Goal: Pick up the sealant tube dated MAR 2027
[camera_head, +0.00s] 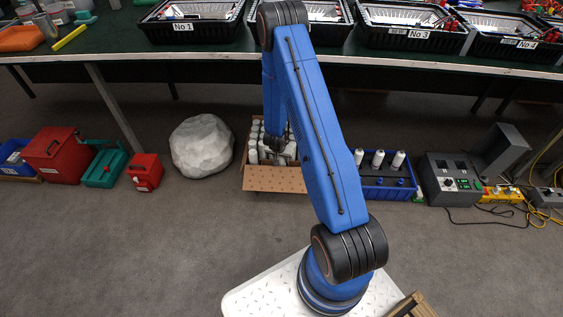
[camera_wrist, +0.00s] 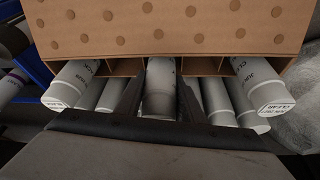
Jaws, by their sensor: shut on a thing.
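Several white sealant tubes (camera_wrist: 68,85) stand in a divided cardboard box (camera_head: 275,178), whose dotted flap (camera_wrist: 165,25) shows in the wrist view. My gripper (camera_head: 277,148) reaches down into the box in the head view. In the wrist view my gripper (camera_wrist: 160,105) has its dark fingers on both sides of a middle white tube (camera_wrist: 158,78) and is shut on it. The print on this tube is too small and partly hidden, so I cannot read its date. A tube at right (camera_wrist: 260,90) has a label end that seems to read CLEAR.
A pale boulder-like lump (camera_head: 201,146) lies left of the box. A blue crate (camera_head: 388,190) with white bottles stands at right, beside a grey control unit (camera_head: 452,178). A table (camera_head: 110,55) with black trays overhangs behind. The floor in front is clear.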

